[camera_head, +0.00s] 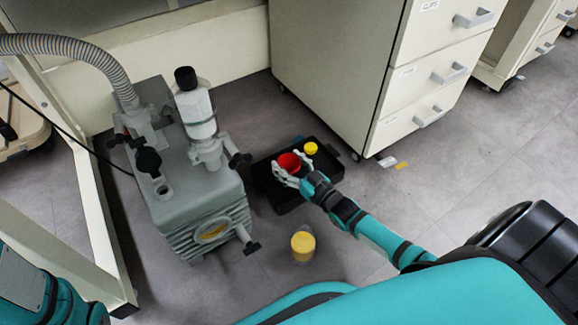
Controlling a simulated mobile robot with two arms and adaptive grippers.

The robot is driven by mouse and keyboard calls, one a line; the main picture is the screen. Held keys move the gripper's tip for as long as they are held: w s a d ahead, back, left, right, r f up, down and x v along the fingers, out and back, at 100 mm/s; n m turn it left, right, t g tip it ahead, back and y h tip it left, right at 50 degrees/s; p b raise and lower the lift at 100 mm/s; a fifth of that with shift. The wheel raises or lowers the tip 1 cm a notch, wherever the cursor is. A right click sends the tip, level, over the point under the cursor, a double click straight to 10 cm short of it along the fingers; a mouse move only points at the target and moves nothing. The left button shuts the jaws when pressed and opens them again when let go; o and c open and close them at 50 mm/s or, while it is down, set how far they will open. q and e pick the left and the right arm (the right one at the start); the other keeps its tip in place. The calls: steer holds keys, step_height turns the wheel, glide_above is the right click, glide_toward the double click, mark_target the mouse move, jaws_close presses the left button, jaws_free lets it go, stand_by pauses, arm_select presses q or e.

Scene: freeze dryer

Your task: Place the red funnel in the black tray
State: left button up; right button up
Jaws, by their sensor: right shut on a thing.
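The red funnel (289,162) is held in my right gripper (287,176), whose fingers close around its side. The gripper and funnel are over the black tray (283,205) on the floor. I cannot tell whether the funnel touches the tray's bottom. The gripper and wrist cover part of the tray. A small yellow-topped item (311,148) is at the tray's far right corner. My left arm shows at the lower left, but its gripper is out of view.
A grey vacuum pump (190,195) with a white filter bottle stands left of the tray. A yellow-capped container (303,243) stands on the floor in front of the tray. A drawer cabinet (340,60) is behind. Open floor lies to the right.

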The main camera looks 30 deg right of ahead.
steer(key=o, duration=0.9)
steer(key=shift+f, duration=0.1)
steer(key=shift+o, duration=0.2)
steer(key=shift+r, duration=0.25)
steer(key=p+v, duration=0.6)
steer(key=v, duration=0.5)
steer(key=shift+s, duration=0.15)
steer(key=shift+s+d+f, duration=0.1)
steer(key=shift+s, duration=0.25)
